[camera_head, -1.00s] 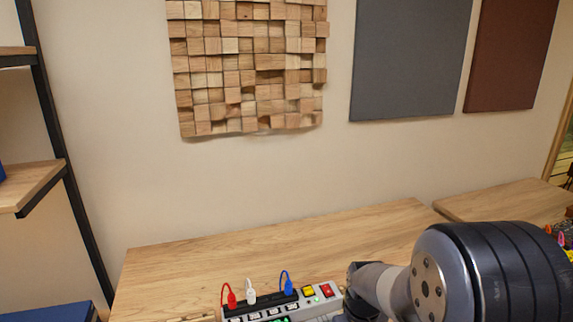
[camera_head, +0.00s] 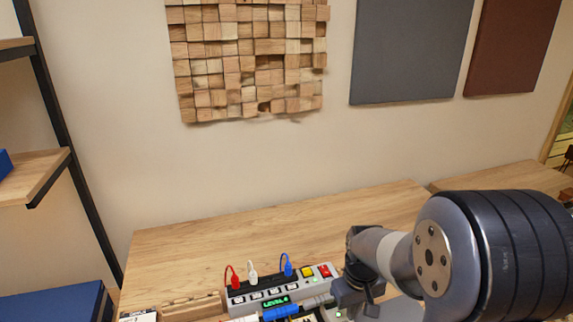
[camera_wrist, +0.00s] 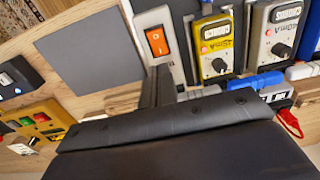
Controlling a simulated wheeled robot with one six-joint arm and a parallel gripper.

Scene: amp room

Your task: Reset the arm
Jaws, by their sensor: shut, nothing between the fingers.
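My arm enters from the right in the head view, and its dark wrist end (camera_head: 357,290) hangs over the wooden table (camera_head: 200,240), beside the right end of a grey panel (camera_head: 239,299). In the wrist view my gripper (camera_wrist: 158,78) shows as dark, narrow fingers held together above a wide black body. The fingers are shut and hold nothing. They point towards a pale unit with an orange rocker switch (camera_wrist: 157,41). I cannot tell whether they touch it. The lower part of the wrist view is hidden by my gripper's body.
The panel carries red (camera_head: 235,282), white and blue plugs and a lit display. In the wrist view a yellow meter (camera_wrist: 217,48) and a grey meter (camera_wrist: 276,42) stand right; a yellow button box (camera_wrist: 38,122) lies left. The table's back is clear. A shelf (camera_head: 30,180) stands left.

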